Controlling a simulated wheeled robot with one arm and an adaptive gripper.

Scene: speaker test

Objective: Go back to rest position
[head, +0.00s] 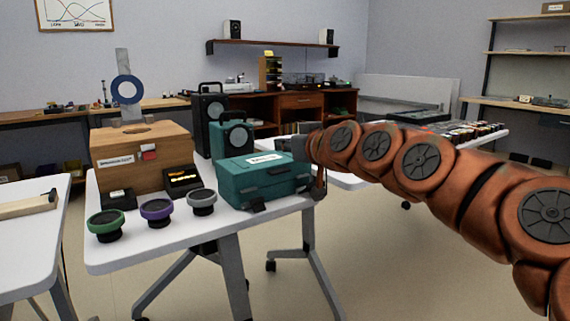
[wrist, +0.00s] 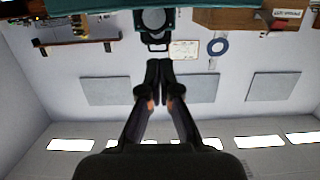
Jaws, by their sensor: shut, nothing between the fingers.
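My orange arm reaches in from the right side of the head view. Its dark end is beside the right end of the teal case (head: 262,178); whether they touch is unclear. In the wrist view, which is upside down, my gripper (wrist: 159,64) has its two black fingers together, with nothing between them. The fingers point toward the wall, and a teal speaker (wrist: 172,20) shows beyond their tips. The gripper's fingers are hard to make out in the head view.
The white table (head: 190,232) holds a wooden box (head: 120,172), the teal case and three round drivers, green (head: 106,222), purple (head: 156,210) and grey (head: 202,201). A blue ring (head: 115,93) stands above the box. Another table edge (head: 25,235) is at left.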

